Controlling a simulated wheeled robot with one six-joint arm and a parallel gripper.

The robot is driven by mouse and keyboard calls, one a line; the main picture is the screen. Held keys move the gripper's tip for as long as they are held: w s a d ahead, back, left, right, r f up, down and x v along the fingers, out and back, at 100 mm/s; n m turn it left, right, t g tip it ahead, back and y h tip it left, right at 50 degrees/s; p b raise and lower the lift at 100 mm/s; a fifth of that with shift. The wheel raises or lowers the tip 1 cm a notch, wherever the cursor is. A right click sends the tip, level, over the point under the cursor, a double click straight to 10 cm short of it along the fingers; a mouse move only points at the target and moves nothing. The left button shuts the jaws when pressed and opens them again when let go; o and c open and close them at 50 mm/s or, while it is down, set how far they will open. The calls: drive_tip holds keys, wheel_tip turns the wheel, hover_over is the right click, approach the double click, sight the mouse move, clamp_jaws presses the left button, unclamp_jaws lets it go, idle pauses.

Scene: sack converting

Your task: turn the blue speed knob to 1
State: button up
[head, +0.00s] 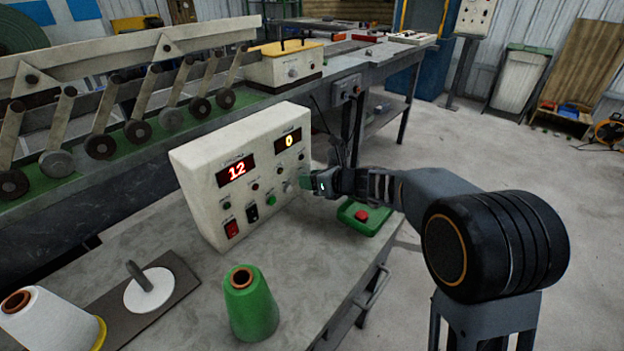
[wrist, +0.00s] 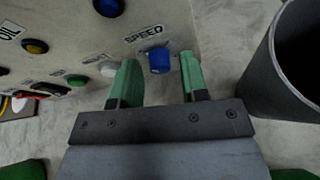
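The blue speed knob (wrist: 159,61) sits on the pale control panel under the printed word SPEED in the wrist view. My gripper (wrist: 158,72) is open, with one green fingertip on each side of the knob. Gaps show on both sides, and I cannot tell how deep the knob lies between the tips. In the head view my gripper (head: 312,184) is at the right end of the control box (head: 205,190) and hides the knob. The box's red display (head: 237,171) reads 12 and its yellow display (head: 289,140) reads 0.
Other buttons, including a green one (head: 271,200) and a red switch (head: 232,229), are on the panel. A green thread cone (head: 249,300) stands in front. A dark hollow round thing (wrist: 290,65) is close right.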

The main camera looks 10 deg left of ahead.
clamp_jaws()
drive_tip(key=shift+f+b, duration=0.1)
drive_tip(key=shift+b, duration=0.25)
drive_tip(key=n+b, duration=0.1)
drive_tip(key=b, duration=0.2)
drive_tip(key=n+t+b, duration=0.1)
drive_tip(key=b, duration=0.2)
drive_tip(key=shift+s+a+f+n+t+h, duration=0.1)
drive_tip(key=shift+s+f+n+t+h, duration=0.05)
drive_tip(key=shift+f+n+t+h, duration=0.15)
drive_tip(key=n+t+b, duration=0.1)
drive_tip(key=n+b, duration=0.1)
drive_tip(key=b, duration=0.3)
drive_tip(key=n+t+h+b, duration=0.1)
drive_tip(key=n+b, duration=0.1)
drive_tip(key=b, duration=0.4)
drive_tip(key=shift+s+a+f+t, duration=0.1)
drive_tip(key=shift+s+f+t, duration=0.1)
drive_tip(key=shift+t, duration=0.1)
drive_tip(key=n+t+b, duration=0.1)
drive_tip(key=n+b, duration=0.1)
drive_tip(key=b, duration=0.3)
drive_tip(key=shift+n+t, duration=0.3)
drive_tip(key=shift+n, duration=0.1)
drive_tip(key=shift+r+n+t+b, duration=0.25)
drive_tip(key=shift+n+t+b, duration=0.25)
drive_tip(key=shift+n+b, duration=0.6)
drive_tip(key=shift+n, duration=0.3)
